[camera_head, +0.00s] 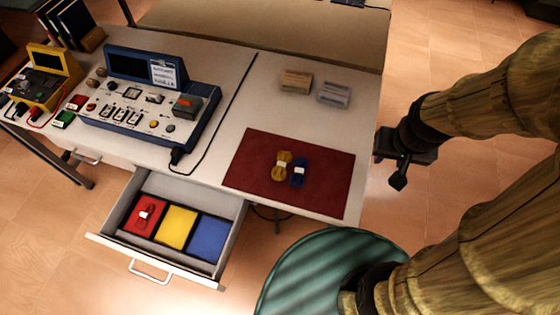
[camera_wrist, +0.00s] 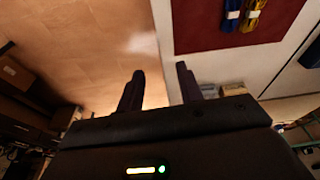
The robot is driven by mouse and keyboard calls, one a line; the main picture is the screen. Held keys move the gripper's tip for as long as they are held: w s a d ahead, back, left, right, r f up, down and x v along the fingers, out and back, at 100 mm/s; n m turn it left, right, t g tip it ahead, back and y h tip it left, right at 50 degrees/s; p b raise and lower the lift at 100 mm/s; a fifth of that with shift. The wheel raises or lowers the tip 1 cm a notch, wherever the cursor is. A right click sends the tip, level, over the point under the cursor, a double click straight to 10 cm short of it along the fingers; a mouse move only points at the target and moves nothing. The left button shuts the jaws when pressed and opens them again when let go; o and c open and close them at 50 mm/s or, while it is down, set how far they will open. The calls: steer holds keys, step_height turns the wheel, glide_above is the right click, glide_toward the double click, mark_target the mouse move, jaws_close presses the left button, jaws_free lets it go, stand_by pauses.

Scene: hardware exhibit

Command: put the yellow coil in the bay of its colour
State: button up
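The yellow coil (camera_head: 282,165), bound with a white band, lies on the dark red mat (camera_head: 245,180) on the desk. It also shows at the top of the wrist view (camera_wrist: 253,14). A blue coil (camera_head: 299,174) lies close at its right. The yellow bay (camera_head: 176,227) is the middle compartment of the open drawer (camera_head: 185,265), between a red bay (camera_head: 131,224) and a blue bay (camera_head: 208,239). The yellow bay is empty. My gripper (camera_head: 398,180) is right of the desk edge, away from the coils; its fingers (camera_wrist: 160,71) are apart with nothing between them.
A red coil (camera_head: 147,213) lies in the red bay. A blue instrument panel (camera_head: 150,110) with a black cable stands on the desk's left part, beside a yellow meter (camera_head: 45,80). Two small packs (camera_head: 296,81) (camera_head: 334,94) lie behind the mat. A green round stool (camera_head: 300,275) stands in front.

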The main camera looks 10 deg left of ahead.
steer(key=shift+o, duration=0.2)
steer(key=shift+s+d, duration=0.1)
steer(key=shift+s, duration=0.05)
steer(key=shift+o, duration=1.4)
steer(key=shift+s, duration=0.15)
steer(key=w+a+f+g+b, duration=0.1)
steer(key=w+a+f, duration=0.1)
steer(key=a, duration=1.1)
steer(key=w+a+f+g, duration=0.1)
steer(key=w+a+f, duration=0.1)
steer(key=a, duration=1.2)
steer(key=shift+w+f+m+g+b, duration=0.3)
steer(key=shift+f+m+b, duration=0.1)
steer(key=shift+f, duration=0.3)
glide_above(277, 171)
step_height(277, 171, down, 12)
steer(key=shift+f, duration=0.1)
